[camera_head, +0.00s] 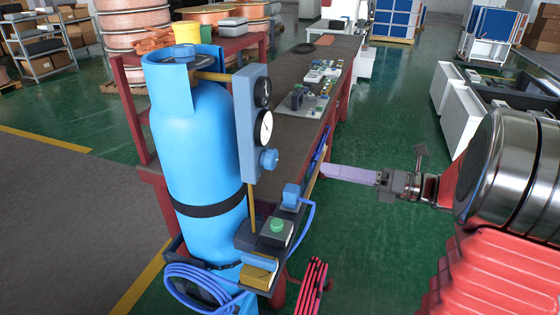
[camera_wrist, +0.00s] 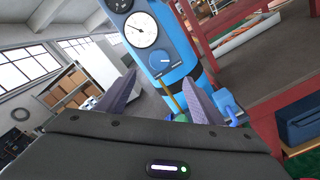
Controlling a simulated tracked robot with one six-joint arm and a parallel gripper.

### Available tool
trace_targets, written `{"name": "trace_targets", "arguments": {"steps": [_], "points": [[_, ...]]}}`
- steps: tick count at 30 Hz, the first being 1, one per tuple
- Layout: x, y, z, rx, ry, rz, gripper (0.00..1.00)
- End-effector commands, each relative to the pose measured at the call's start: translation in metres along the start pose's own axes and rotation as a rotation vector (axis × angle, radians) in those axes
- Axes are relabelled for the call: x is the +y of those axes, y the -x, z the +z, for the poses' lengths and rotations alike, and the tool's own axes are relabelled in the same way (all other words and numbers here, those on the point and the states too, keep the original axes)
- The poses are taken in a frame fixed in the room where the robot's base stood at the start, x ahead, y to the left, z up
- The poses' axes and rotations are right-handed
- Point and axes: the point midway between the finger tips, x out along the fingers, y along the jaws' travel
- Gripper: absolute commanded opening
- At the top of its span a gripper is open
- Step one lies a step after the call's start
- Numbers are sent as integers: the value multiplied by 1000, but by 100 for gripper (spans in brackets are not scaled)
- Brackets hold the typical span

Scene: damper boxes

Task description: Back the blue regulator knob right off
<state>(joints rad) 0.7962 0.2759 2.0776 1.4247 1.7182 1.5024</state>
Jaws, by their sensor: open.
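The blue regulator knob (camera_head: 269,159) sits on the lower part of a blue-grey gauge panel (camera_head: 248,115), below two round dials, beside a blue gas cylinder (camera_head: 188,140). In the wrist view the knob (camera_wrist: 159,61) shows above the gap between my fingers, with a light pointer mark on its face. My gripper (camera_head: 325,171) is to the right of the knob in the head view, apart from it. In the wrist view its two purple-grey fingers (camera_wrist: 163,90) are spread and empty. Nothing hides the knob in either view.
A box with a green button (camera_head: 277,225) and a blue fitting (camera_head: 291,195) sit below the panel. Coiled blue hose (camera_head: 198,285) hangs at the cylinder's foot. A red-legged workbench (camera_head: 285,80) stands behind. Green floor is open to the right.

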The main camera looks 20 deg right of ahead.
Motion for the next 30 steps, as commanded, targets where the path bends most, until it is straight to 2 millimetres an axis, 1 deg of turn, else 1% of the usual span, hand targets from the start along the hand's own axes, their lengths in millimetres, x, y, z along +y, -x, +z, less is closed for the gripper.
{"name": "trace_targets", "arguments": {"steps": [5,8,11,30], "points": [[0,-5,0,1,1,1,60],[1,-13,-1,3,1,1,60],[1,-24,-1,3,1,1,60],[1,-111,-1,3,1,2,60]]}}
